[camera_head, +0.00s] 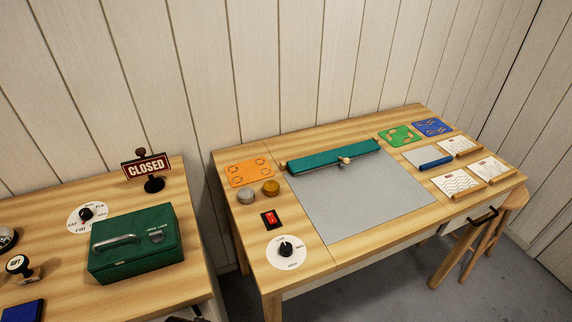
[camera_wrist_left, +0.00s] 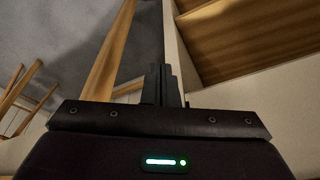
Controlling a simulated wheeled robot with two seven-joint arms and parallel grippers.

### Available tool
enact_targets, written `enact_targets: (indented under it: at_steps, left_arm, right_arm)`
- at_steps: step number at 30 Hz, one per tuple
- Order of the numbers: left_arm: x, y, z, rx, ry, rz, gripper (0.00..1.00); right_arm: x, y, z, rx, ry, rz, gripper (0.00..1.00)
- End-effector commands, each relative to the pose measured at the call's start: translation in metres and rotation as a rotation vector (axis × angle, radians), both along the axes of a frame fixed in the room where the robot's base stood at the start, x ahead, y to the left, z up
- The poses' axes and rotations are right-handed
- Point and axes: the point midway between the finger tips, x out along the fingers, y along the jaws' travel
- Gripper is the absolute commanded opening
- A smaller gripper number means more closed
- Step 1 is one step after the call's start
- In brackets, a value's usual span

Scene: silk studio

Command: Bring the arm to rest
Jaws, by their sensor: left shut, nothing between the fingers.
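My left gripper (camera_wrist_left: 165,85) shows in the left wrist view with its dark fingers together and nothing between them. It is low, close to wooden furniture; a wooden leg (camera_wrist_left: 108,62) is just left of the fingers and a pale panel edge (camera_wrist_left: 173,45) is beyond them. In the head view only a small dark piece at the bottom edge, by the left table, may be part of my arm. My right gripper is in neither view.
The right table (camera_head: 318,258) carries a grey board (camera_head: 365,205), a teal bar (camera_head: 333,157), a dial (camera_head: 287,250) and a red switch (camera_head: 270,218). The left table holds a green box (camera_head: 135,245) and a CLOSED sign (camera_head: 146,167). A stool (camera_head: 512,200) stands at right. Grey floor lies between.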

Motion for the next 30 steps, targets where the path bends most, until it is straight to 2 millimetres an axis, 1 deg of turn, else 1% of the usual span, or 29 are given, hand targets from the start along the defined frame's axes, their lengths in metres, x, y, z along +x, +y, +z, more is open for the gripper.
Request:
enact_targets:
  at_steps: [1, 2, 3, 5, 6, 8, 9, 11, 12, 14, 15, 18, 21, 25, 30]
  left_arm:
    - [-0.005, 0.000, -0.030, 0.002, 0.019, -0.002, 0.00]
    - [-0.009, 0.001, -0.048, 0.002, 0.026, -0.003, 0.00]
    - [-0.015, 0.002, -0.073, 0.004, 0.035, -0.005, 0.00]
    - [-0.028, 0.003, -0.109, 0.006, 0.049, -0.007, 0.00]
    - [-0.038, 0.005, -0.133, 0.006, 0.058, -0.009, 0.00]
    - [-0.056, 0.007, -0.166, 0.008, 0.071, -0.012, 0.00]
    - [-0.069, 0.009, -0.186, 0.008, 0.081, -0.015, 0.00]
    - [-0.092, 0.013, -0.215, 0.011, 0.096, -0.018, 0.00]
    - [-0.109, 0.016, -0.233, 0.012, 0.105, -0.020, 0.00]
    - [-0.133, 0.020, -0.255, 0.014, 0.117, -0.022, 0.00]
    - [-0.150, 0.023, -0.268, 0.015, 0.125, -0.024, 0.00]
    - [-0.186, 0.030, -0.291, 0.018, 0.141, -0.029, 0.00]
    - [-0.213, 0.036, -0.303, 0.019, 0.150, -0.032, 0.00]
    - [-0.229, 0.039, -0.310, 0.021, 0.155, -0.034, 0.00]
    - [-0.231, 0.040, -0.310, 0.021, 0.155, -0.035, 0.00]
  right_arm:
    - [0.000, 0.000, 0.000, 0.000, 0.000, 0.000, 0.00]
    - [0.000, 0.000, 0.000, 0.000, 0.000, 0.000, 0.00]
    - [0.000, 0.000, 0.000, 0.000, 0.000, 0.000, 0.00]
    - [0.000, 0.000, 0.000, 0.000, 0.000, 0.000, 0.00]
    - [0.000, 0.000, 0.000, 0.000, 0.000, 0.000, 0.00]
    - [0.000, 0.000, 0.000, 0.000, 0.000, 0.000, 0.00]
    - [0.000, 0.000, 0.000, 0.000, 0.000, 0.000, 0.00]
    - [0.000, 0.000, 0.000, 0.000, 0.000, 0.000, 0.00]
    - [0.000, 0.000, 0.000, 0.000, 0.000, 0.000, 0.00]
    - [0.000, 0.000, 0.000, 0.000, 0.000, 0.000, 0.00]
    - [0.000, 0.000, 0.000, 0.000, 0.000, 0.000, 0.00]
    - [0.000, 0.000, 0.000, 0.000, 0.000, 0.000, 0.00]
    - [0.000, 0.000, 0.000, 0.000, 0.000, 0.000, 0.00]
    - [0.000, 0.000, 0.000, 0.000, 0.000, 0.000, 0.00]
    - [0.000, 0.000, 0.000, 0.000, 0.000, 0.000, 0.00]
